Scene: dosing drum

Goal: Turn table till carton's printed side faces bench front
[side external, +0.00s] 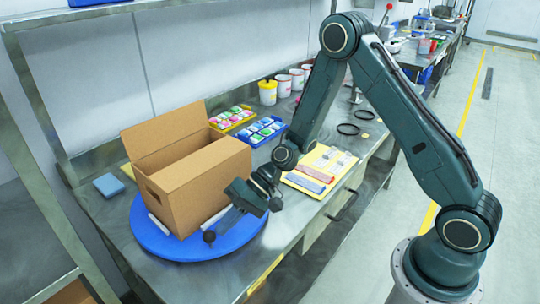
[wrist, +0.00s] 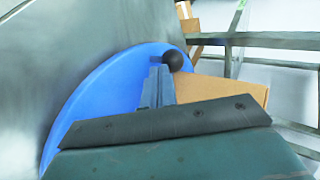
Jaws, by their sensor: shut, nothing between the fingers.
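The brown carton (side external: 205,187) stands upright on the blue round turntable (side external: 165,243), with a top flap raised. Its two faces visible in the side view look plain, and a dark slot marks the narrower left one. I see no print; the other sides are hidden. My gripper (side external: 222,224) is shut and empty, low over the turntable's near right part, beside the carton. A black ball knob (side external: 209,237) is at the fingertips; I cannot tell if they touch it. In the wrist view the fingers (wrist: 158,82) reach toward the knob, with part of the carton (wrist: 225,90) to the right.
A blue block (side external: 108,185) lies left of the turntable. Behind the carton are yellow and blue trays (side external: 264,131) of small items and several tubs (side external: 268,92). A yellow board (side external: 320,170) with strips lies to the right. A metal shelf post stands at left.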

